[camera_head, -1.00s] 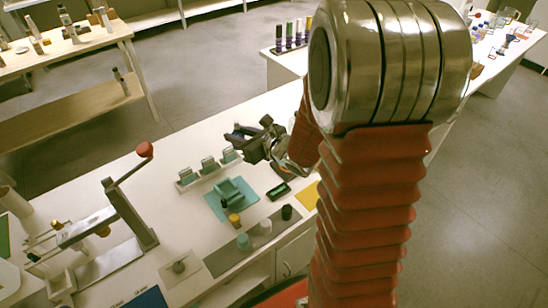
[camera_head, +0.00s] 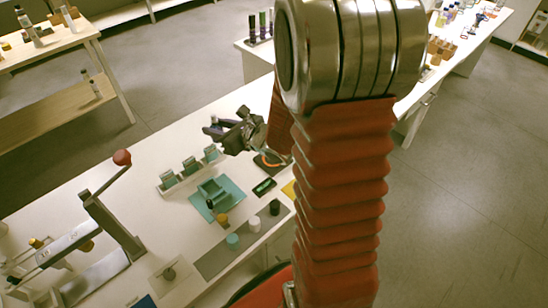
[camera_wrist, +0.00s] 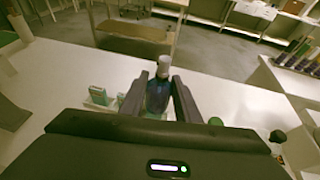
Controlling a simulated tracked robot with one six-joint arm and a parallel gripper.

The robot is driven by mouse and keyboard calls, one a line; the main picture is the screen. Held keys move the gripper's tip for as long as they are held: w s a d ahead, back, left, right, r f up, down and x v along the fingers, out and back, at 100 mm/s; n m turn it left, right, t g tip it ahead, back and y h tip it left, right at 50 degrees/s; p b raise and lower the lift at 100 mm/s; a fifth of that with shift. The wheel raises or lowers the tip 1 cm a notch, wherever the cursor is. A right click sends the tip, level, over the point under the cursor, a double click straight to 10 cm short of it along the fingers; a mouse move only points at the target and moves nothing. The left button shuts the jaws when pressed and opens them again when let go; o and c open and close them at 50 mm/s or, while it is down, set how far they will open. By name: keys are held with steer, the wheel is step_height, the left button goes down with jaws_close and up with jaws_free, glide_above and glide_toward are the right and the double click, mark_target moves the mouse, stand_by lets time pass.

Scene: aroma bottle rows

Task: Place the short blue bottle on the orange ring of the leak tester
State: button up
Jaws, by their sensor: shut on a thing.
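My gripper (camera_wrist: 160,95) is shut on the blue bottle (camera_wrist: 157,97), which has a pale cap and points cap-up in the wrist view. In the head view my gripper (camera_head: 222,133) is above the white table, behind the small green bottles. The held bottle shows there only as a small dark bluish shape at the fingers. The orange ring (camera_head: 264,162) of the leak tester lies on a dark base, to the right of and below my gripper in the head view. My arm partly hides the tester.
A grey mat (camera_head: 212,261) holds several small jars. A lever press with a red knob (camera_head: 122,157) stands at left. A dark device with a green display (camera_head: 264,187) lies near the tester.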

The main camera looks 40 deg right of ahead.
steer(key=s+d+f+h, duration=0.1)
steer(key=s+d+f, duration=0.1)
steer(key=d, duration=0.6)
steer(key=s+d+f+m, duration=0.1)
steer(key=s+d+f, duration=0.1)
steer(key=d, duration=0.6)
steer(key=shift+s+m+h, duration=0.3)
steer(key=shift+s+h, duration=0.1)
steer(key=shift+s, duration=0.4)
steer(key=shift+f, duration=0.2)
steer(key=shift+f, duration=2.85)
steer(key=shift+f, duration=2.05)
steer(key=o, duration=1.1)
steer(key=shift+f, duration=0.1)
